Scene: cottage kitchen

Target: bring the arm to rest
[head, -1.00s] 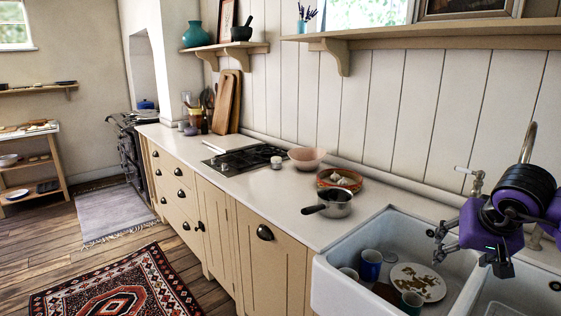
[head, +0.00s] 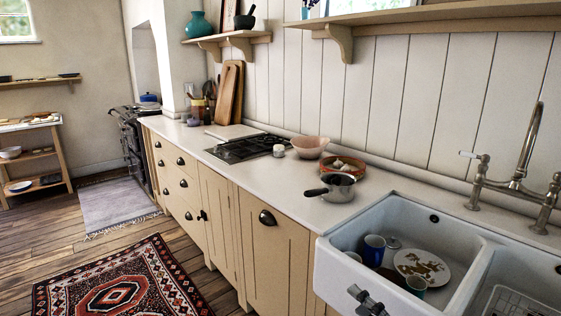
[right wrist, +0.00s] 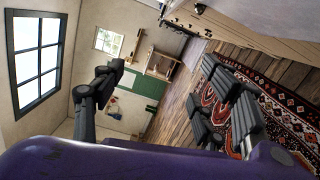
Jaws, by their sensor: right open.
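My right gripper (head: 366,300) shows only in part at the bottom edge of the head view, in front of the white sink (head: 330,268). The rest of my right arm is outside the head view, apart from a purple part of mine along the bottom of the wrist view. My left gripper is in neither view.
A patterned rug (head: 120,290) lies on the open floor.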

